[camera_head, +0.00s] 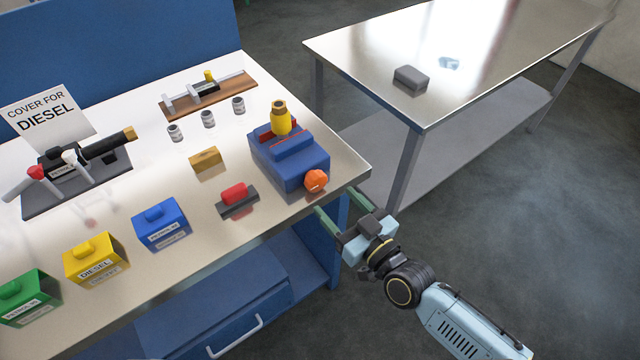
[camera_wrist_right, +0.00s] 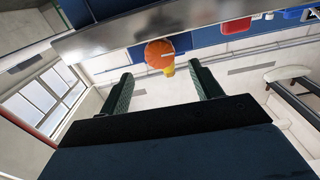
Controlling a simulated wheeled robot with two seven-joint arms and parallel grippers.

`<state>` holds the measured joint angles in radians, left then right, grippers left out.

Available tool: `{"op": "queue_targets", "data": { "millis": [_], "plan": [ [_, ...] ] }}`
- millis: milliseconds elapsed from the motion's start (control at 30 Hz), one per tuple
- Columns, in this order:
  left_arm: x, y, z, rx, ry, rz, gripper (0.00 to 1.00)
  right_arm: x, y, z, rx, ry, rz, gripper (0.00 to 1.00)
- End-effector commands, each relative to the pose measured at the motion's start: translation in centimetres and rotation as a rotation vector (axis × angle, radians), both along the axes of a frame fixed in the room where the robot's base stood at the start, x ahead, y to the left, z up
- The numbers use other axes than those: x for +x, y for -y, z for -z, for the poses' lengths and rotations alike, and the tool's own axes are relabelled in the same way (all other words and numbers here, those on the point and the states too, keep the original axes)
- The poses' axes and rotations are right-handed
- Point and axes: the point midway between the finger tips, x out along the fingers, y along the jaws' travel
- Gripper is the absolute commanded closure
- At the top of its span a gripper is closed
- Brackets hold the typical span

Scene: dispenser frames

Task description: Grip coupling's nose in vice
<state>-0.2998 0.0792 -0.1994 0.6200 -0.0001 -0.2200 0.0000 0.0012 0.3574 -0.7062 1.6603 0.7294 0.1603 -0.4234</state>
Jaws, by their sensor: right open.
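The blue vice (camera_head: 290,165) stands near the right end of the bench, with red jaw pieces on top and an orange knob (camera_head: 316,180) facing the front edge. The yellow coupling (camera_head: 281,120) stands upright at the vice's jaws, its dark opening on top. Its lower end is hidden, so I cannot tell whether the jaws grip it. My right gripper (camera_head: 334,202) is open and empty, off the bench's front right corner, apart from the knob. In the right wrist view the orange knob (camera_wrist_right: 158,52) and some yellow (camera_wrist_right: 168,70) show between the fingers. My left gripper is out of view.
A red-topped block (camera_head: 237,200) and a brass block (camera_head: 205,159) lie left of the vice. Small metal cylinders (camera_head: 208,118) and a wooden-based fixture (camera_head: 208,95) are behind. Coloured boxes (camera_head: 160,224) line the front. A steel table (camera_head: 450,60) stands right, across a gap.

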Motion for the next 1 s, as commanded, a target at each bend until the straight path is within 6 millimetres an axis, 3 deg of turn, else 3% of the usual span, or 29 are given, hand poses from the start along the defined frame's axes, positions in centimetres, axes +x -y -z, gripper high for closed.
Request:
{"op": "queue_targets", "data": {
  "millis": [100,300,767,1000],
  "plan": [
    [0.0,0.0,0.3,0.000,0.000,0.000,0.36,2.1,-1.6,0.0,0.001,0.000,0.000,0.36],
    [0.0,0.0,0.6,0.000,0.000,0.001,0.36,4.6,-3.3,0.1,0.001,-0.001,0.000,0.36],
    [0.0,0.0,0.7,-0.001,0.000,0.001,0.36,5.6,-4.1,0.1,-0.001,-0.003,0.000,0.36],
    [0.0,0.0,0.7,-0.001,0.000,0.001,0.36,5.6,-4.1,0.1,-0.001,-0.003,0.000,0.66]
  ]
}}
